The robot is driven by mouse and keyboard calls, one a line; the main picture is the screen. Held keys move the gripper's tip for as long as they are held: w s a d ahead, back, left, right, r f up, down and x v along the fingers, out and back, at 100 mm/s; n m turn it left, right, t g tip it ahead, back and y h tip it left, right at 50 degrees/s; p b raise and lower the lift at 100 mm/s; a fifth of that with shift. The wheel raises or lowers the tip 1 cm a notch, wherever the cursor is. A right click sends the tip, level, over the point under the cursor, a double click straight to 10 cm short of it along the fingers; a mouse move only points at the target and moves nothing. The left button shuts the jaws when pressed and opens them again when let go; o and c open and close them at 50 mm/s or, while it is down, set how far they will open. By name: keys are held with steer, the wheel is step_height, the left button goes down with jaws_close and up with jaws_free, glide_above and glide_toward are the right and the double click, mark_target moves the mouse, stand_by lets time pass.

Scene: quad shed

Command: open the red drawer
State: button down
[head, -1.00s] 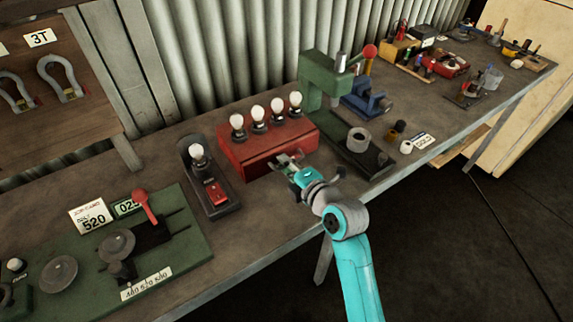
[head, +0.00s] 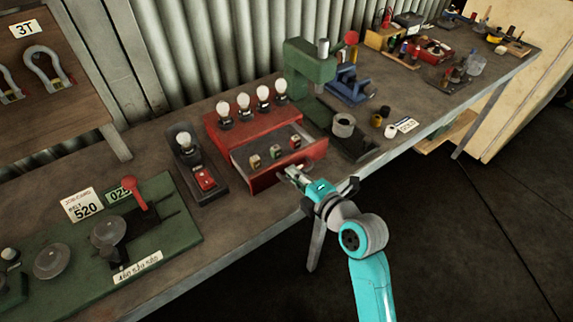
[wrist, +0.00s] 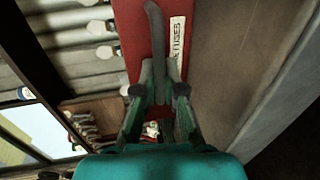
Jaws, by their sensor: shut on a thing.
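The red drawer (head: 262,181) stands pulled out from its red box (head: 222,132) on the bench, its front near the bench's front edge. Several small blocks lie inside it. My gripper (head: 291,172) is at the drawer's front, toward its right side. In the wrist view, my gripper (wrist: 161,80) has its fingers shut on the drawer's grey bar handle (wrist: 157,35). A white label (wrist: 177,40) sits on the red front beside the handle; part of its lettering is hidden.
Several white bulbs (head: 244,101) stand on top of the red box. A dark stand with a bulb and a red switch (head: 205,179) is to its left. A green press (head: 310,68) is to its right. The floor in front of the bench (head: 450,240) is clear.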

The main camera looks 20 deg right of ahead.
steer(key=shift+s+d, duration=0.15)
steer(key=shift+s, duration=0.3)
steer(key=c, duration=1.5)
jaws_free()
steer(key=v, duration=0.7)
steer(key=shift+s, duration=0.2)
